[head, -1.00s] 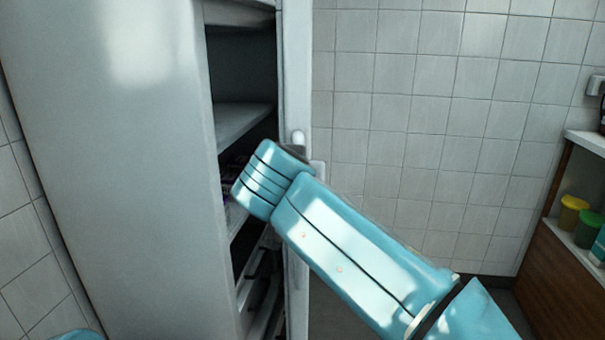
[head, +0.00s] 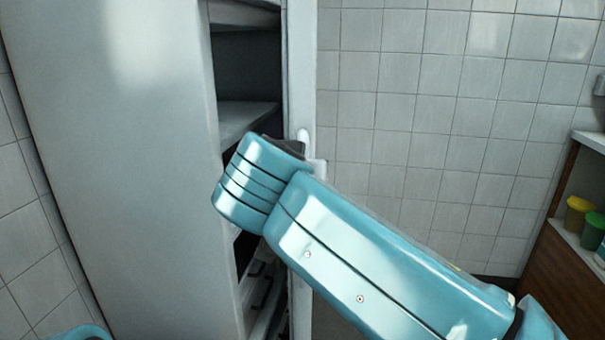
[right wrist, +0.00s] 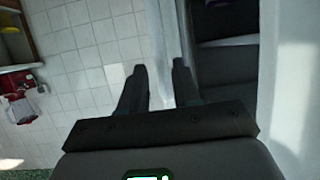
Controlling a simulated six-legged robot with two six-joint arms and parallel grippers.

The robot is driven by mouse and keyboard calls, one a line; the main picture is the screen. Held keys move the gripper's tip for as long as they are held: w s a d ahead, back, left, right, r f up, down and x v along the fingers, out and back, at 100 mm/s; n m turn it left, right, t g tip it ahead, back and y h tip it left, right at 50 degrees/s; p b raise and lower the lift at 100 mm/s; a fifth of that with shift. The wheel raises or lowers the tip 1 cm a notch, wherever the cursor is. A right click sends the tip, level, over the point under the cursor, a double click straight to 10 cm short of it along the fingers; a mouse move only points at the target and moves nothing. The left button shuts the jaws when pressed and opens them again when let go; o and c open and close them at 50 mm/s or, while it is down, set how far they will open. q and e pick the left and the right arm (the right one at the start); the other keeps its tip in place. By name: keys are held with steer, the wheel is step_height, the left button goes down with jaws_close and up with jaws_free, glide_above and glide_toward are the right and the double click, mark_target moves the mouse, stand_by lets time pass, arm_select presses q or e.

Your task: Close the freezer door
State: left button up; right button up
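The tall white freezer (head: 110,150) fills the left of the head view, with its front partly open. The freezer door (head: 301,60) stands ajar and shows as a narrow white strip, with a pale handle (head: 303,140) on it. My right arm reaches across from the lower right. Its gripper, mostly hidden behind its own wrist in the head view, is at the handle's height. In the right wrist view my right gripper (right wrist: 159,78) has its fingers apart, with the door's pale edge (right wrist: 162,35) showing between and beyond them; contact cannot be told. My left gripper is out of view.
Freezer shelves (head: 243,118) show in the opening. A tiled wall (head: 430,130) stands behind. A wooden shelf unit (head: 565,270) with yellow (head: 578,212) and green (head: 593,232) tubs is at the far right. Space between door and unit looks clear.

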steer(key=shift+v, duration=0.95)
